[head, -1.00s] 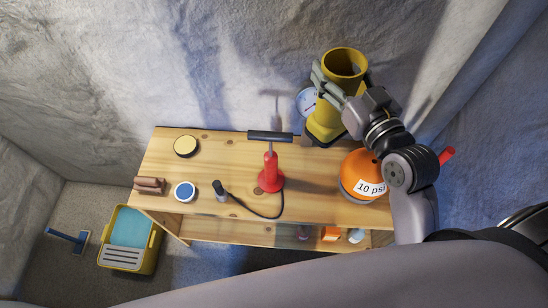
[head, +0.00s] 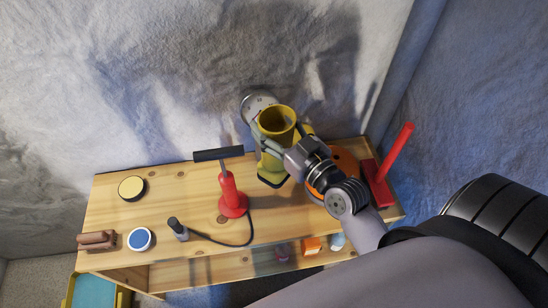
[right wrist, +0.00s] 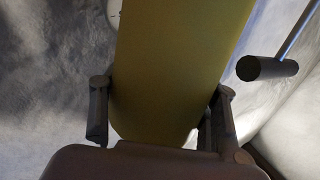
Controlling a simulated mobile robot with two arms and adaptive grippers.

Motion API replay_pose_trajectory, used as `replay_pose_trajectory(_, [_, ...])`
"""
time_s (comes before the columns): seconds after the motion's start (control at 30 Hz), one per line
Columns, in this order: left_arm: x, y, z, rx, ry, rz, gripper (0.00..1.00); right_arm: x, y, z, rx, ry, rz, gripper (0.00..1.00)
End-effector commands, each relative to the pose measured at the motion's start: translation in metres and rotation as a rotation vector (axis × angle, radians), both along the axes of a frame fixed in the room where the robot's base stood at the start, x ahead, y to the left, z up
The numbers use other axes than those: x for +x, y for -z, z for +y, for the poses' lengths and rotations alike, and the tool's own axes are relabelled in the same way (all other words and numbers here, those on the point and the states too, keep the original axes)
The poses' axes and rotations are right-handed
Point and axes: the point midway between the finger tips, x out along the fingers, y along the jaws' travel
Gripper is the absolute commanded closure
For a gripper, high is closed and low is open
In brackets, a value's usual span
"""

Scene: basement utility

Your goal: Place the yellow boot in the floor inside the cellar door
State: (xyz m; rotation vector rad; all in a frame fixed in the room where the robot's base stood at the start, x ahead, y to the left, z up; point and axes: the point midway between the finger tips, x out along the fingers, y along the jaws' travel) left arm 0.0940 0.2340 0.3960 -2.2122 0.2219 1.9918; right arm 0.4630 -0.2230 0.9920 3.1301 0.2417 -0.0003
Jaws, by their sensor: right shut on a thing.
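The yellow boot (head: 270,165) is upright at the back of the wooden bench, its round opening facing up and its dark sole low near the bench top. I cannot tell whether the sole touches the bench. My right gripper (head: 283,143) is shut on the boot's shaft from the right. In the right wrist view the yellow shaft (right wrist: 175,70) fills the space between the two fingers. My left gripper is not in view. No cellar door shows that I can make out.
The bench (head: 165,210) holds a red pump (head: 232,195) left of the boot, a brown brush (head: 97,240) and round tins. An orange round thing (head: 345,158) is partly behind my right arm. A red long-handled tool (head: 392,158) stands at right. A round gauge (head: 257,105) is behind the boot.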

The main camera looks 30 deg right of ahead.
Motion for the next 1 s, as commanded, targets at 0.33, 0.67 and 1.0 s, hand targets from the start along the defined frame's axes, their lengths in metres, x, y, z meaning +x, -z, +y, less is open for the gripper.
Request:
replay_pose_trajectory(0.33, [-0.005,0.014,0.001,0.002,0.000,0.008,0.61,0.001,0.063,0.000,-0.003,0.000,-0.008,1.00])
replay_pose_trajectory(0.67, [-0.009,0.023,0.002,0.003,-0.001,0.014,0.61,0.001,0.098,0.000,-0.003,-0.001,-0.006,1.00])
replay_pose_trajectory(1.0, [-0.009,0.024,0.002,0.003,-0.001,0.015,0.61,0.001,0.108,0.000,-0.002,0.002,-0.009,1.00])
